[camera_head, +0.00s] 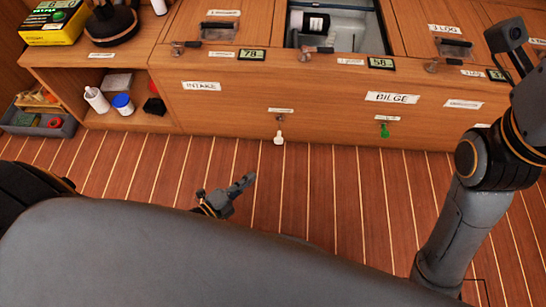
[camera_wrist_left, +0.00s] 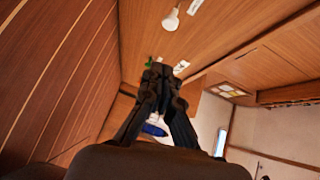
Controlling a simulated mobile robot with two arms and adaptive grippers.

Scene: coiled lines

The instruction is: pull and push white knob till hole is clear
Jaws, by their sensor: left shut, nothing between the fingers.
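The white knob (camera_head: 279,137) hangs on the front of the wooden cabinet, below a small label and between the INTAKE and BILGE signs. It also shows at the top of the left wrist view (camera_wrist_left: 171,20). My left gripper (camera_head: 246,180) is shut and empty over the striped floor, below and left of the knob in the head view and apart from it. In the left wrist view my closed fingers (camera_wrist_left: 160,72) point away from the camera, with the knob above them. I cannot make out a hole. My right gripper is not visible; only its arm shows.
A green knob (camera_head: 384,130) hangs under the BILGE sign (camera_head: 392,97). An open bin (camera_head: 345,20) in the counter top holds a dark bottle. A shelf at left holds a white bottle (camera_head: 96,99) and a blue-lidded jar (camera_head: 122,104). The floor before the cabinet is clear.

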